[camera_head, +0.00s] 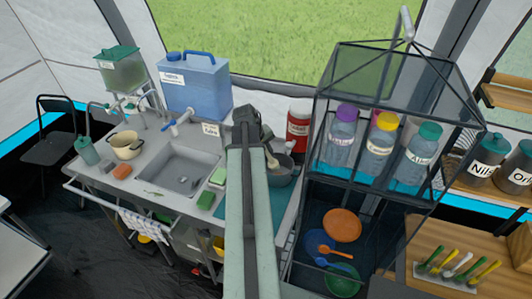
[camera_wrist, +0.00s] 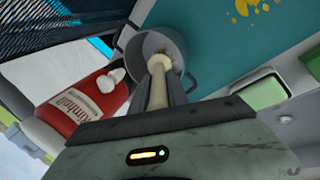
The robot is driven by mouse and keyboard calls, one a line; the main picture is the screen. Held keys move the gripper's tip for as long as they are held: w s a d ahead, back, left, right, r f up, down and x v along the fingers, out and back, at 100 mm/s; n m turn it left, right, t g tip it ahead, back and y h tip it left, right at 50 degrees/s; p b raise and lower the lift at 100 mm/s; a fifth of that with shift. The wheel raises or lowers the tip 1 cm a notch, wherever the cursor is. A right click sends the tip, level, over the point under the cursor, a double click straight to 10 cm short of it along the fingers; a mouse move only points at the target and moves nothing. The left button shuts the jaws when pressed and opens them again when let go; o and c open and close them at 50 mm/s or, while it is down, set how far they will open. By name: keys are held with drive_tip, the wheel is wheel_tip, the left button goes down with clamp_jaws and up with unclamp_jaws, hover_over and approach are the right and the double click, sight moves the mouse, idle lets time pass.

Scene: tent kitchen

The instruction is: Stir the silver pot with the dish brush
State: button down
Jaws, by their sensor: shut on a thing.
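The silver pot (camera_head: 284,177) stands on the counter to the right of the sink, partly hidden behind my arm. In the wrist view the pot (camera_wrist: 186,72) is open toward my gripper. My gripper (camera_wrist: 159,94) is shut on the dish brush (camera_wrist: 158,84), which has a pale handle. The brush's far end lies over or inside the pot's mouth; I cannot tell if it touches the bottom. In the head view the pale brush (camera_head: 271,160) shows beside my gripper (camera_head: 250,128), at the pot's opening.
A red bottle (camera_head: 298,128) stands right behind the pot, also close in the wrist view (camera_wrist: 85,108). A teal mat (camera_head: 279,207) lies by the pot. A dark mesh shelf (camera_head: 345,190) stands close on the right.

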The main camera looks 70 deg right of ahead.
sight(270, 163)
drive_tip(key=shift+b+x, duration=1.85)
drive_tip(key=shift+x, duration=0.5)
drive_tip(key=shift+w, duration=0.1)
